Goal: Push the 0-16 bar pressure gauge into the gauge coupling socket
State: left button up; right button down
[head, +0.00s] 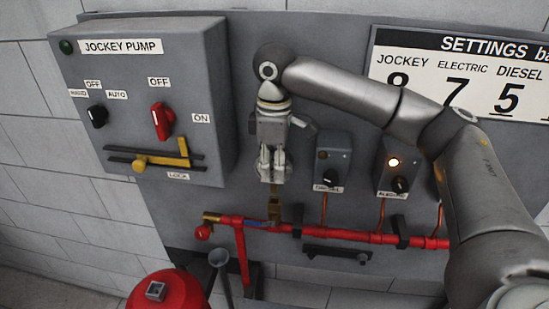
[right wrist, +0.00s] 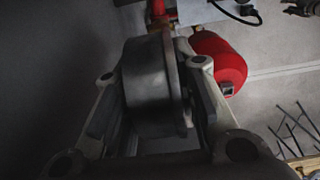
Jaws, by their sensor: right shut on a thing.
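My right gripper (head: 271,178) points down in front of the grey panel, just above the red pipe. It is shut on the pressure gauge (right wrist: 150,90), a dark round case held between both fingers in the right wrist view. The brass gauge coupling socket (head: 274,208) stands on the red pipe directly below the fingertips. I cannot tell whether the gauge's stem is above the socket or inside it. My left gripper is out of view.
The red pipe (head: 345,235) runs along the panel's lower part. The jockey pump box (head: 205,100) is to the left, and two small switch boxes, diesel (head: 332,158) and electric (head: 397,160), are to the right. A red tank (head: 172,289) stands below, also in the wrist view (right wrist: 222,62).

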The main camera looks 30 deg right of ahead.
aim_at(275, 192)
jog(key=shift+s+f, duration=0.15)
jog(key=shift+f, duration=2.4)
jog(key=c, duration=1.1)
grip_release()
notch_tip(275, 192, up, 12)
jog(key=shift+f, duration=0.1)
